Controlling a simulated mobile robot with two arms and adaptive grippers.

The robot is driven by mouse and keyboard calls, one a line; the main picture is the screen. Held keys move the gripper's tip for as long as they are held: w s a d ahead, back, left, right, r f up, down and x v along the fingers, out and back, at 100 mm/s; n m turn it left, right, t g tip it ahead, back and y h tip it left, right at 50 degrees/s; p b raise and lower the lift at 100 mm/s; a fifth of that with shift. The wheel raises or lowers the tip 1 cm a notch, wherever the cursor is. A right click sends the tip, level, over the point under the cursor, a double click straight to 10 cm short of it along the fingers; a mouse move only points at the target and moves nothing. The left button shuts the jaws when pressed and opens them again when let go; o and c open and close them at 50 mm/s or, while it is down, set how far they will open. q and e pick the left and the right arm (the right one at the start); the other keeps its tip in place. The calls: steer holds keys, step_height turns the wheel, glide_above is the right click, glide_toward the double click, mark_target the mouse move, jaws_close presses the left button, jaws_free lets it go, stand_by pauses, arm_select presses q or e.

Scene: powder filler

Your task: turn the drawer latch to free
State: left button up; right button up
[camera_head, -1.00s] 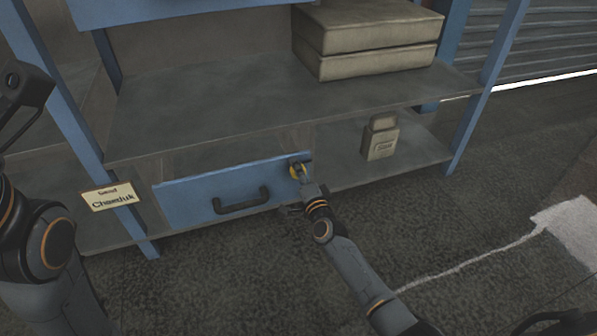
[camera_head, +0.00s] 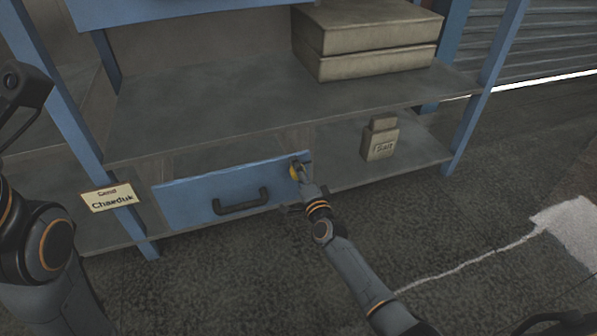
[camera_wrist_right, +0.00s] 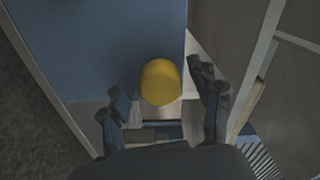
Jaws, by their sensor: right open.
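The blue drawer (camera_head: 190,200) with a dark bar handle (camera_head: 241,203) sits low in the shelf unit. The yellow latch (camera_head: 294,172) is at the drawer's upper right corner, partly hidden by my right gripper (camera_head: 298,166). In the right wrist view the latch (camera_wrist_right: 161,82) shows as a rounded yellow knob near the drawer's edge. My right gripper (camera_wrist_right: 166,100) is open, with one finger on each side of the knob. Whether the fingers touch it, I cannot tell. My left arm is at the left edge; its gripper cannot be made out.
Boxes (camera_head: 368,45) are stacked on the shelf above. A sign (camera_head: 110,197) is on the left post. The floor (camera_head: 230,285) in front is clear.

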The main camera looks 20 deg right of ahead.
steer(key=s, duration=0.7)
steer(key=shift+s+d, duration=0.15)
steer(key=shift+s, duration=0.1)
steer(key=shift+r, duration=0.1)
